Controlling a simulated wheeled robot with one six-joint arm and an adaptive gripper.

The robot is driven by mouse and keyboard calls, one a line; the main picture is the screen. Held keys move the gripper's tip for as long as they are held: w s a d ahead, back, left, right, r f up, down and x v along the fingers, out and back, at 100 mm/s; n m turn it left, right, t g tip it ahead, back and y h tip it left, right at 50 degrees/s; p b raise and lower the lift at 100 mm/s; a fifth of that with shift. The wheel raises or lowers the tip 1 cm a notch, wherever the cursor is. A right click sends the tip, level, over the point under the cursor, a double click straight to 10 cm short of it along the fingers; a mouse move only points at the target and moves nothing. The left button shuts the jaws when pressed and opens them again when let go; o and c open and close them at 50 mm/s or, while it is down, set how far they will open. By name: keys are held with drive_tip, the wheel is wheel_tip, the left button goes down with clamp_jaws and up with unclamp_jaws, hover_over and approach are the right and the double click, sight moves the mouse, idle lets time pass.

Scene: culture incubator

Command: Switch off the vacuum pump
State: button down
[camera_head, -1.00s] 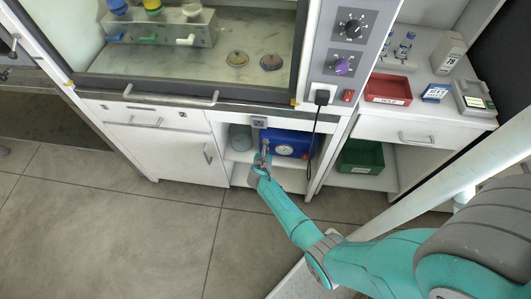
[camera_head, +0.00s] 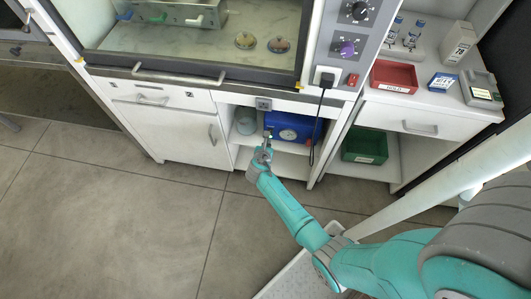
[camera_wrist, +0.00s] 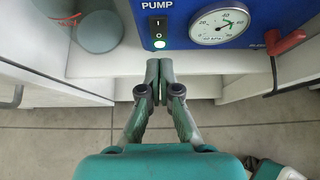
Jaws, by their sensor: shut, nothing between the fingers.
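The blue vacuum pump (camera_head: 291,127) stands on the shelf of the open cabinet bay. In the wrist view its blue front (camera_wrist: 178,37) carries the label PUMP, a black rocker switch (camera_wrist: 158,27) marked I and O, a glowing green lamp (camera_wrist: 159,44) just below the switch, and a round pressure gauge (camera_wrist: 219,26). I cannot tell for sure which half of the rocker is pressed in. My gripper (camera_wrist: 160,64) is shut and empty. Its fingertips sit in front of and below the switch, apart from it. The head view also shows my gripper (camera_head: 266,142) near the pump's lower left.
A grey-green container (camera_wrist: 100,31) stands left of the pump. A red handle-like fitting (camera_wrist: 287,42) sticks out at the pump's right. The white shelf edge (camera_wrist: 206,66) lies below the pump. A black cable (camera_head: 318,120) hangs right of it, and a green bin (camera_head: 364,145) stands farther right.

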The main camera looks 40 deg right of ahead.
drive_tip(key=v, duration=0.7)
drive_tip(key=shift+a, duration=0.15)
drive_tip(key=shift+s, duration=0.15)
